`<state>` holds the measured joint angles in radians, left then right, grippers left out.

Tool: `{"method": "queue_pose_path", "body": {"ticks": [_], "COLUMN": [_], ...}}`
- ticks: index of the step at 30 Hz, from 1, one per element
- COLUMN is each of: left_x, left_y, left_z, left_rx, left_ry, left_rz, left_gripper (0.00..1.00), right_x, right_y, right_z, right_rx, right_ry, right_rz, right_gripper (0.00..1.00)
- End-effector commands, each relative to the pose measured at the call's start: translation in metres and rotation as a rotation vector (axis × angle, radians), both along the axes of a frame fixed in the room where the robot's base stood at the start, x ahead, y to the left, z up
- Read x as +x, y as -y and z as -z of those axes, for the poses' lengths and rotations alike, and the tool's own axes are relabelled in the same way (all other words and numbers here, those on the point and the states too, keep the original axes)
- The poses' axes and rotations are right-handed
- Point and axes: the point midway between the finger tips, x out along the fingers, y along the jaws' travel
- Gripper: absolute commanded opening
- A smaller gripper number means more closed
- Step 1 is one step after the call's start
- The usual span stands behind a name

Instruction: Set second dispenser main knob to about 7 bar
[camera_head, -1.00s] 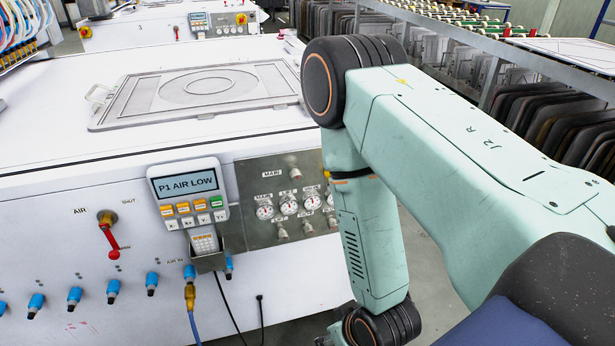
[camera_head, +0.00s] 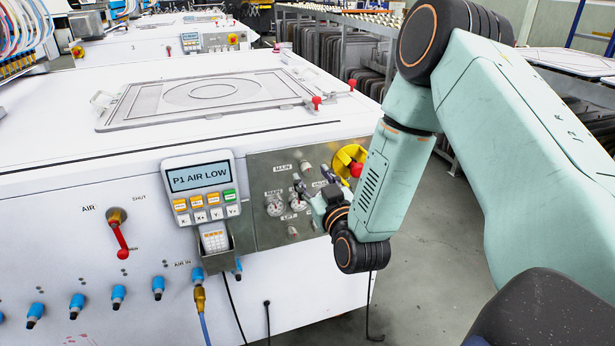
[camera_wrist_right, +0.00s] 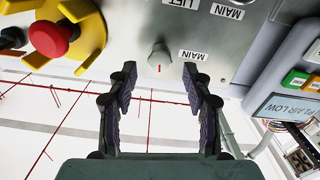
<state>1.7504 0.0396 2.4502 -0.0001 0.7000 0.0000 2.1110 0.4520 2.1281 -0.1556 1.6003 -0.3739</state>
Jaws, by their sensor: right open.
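The grey main knob (camera_head: 306,168) sticks out of the metal panel (camera_head: 258,165) beside the upper MAIN label. In the right wrist view the knob (camera_wrist_right: 160,58) has a red mark on its near side. My right gripper (camera_head: 313,181) is in front of the panel, just below the knob in the head view. In the right wrist view the gripper (camera_wrist_right: 158,76) is open, its fingertips apart on either side of the knob's line, with no contact visible. Several gauges (camera_head: 275,206) sit lower, some hidden by my gripper. My left gripper is out of view.
A red emergency button (camera_wrist_right: 50,36) on a yellow guard stands right of the knob in the head view. Left of the panel, a control box (camera_head: 198,178) reads P1 AIR LOW. A red AIR lever (camera_head: 121,238) is farther left.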

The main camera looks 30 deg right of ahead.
Motion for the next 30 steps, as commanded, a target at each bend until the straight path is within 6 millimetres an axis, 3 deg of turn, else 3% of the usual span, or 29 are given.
{"method": "queue_pose_path", "body": {"ticks": [7,18,30], "left_x": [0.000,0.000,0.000], "left_y": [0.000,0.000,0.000], "left_z": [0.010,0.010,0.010], "left_rx": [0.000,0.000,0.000], "left_ry": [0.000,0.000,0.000], "left_rz": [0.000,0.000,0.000], "left_gripper": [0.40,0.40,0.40], "right_x": [0.027,0.031,0.031], "right_y": [0.006,0.004,0.004], "right_z": [0.001,0.000,0.001], "right_rx": [0.000,0.002,0.002], "right_ry": [-0.001,-0.003,-0.003], "right_rz": [0.000,-0.001,-0.001], "right_gripper": [0.50,0.49,0.15]}}
